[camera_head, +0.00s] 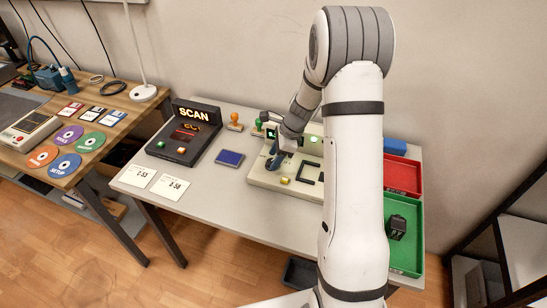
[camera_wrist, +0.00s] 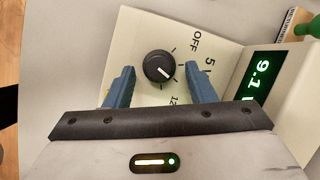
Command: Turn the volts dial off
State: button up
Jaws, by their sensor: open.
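The volts dial (camera_wrist: 157,62) is a round black knob with a white pointer line on a cream panel, seen in the wrist view. Its pointer aims to the lower right, between the 5 and 12 marks and away from OFF. A green display (camera_wrist: 262,82) beside it reads about 9.1. My gripper (camera_wrist: 160,76) is open, with one blue finger on each side of the dial and gaps between. In the head view my gripper (camera_head: 276,158) is over the left part of the cream power unit (camera_head: 268,182); the dial is hidden there.
On the grey table are a SCAN device (camera_head: 184,142), a blue pad (camera_head: 229,158), two white cards and stamps. A red tray (camera_head: 402,172) and a green tray (camera_head: 406,250) holding a dark device stand at the right. The table's front middle is clear.

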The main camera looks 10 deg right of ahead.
jog(key=shift+a+f, duration=0.15)
jog(key=shift+f, duration=0.3)
jog(key=shift+c, duration=0.3)
jog(key=shift+r, duration=0.1)
jog(key=c, duration=0.9)
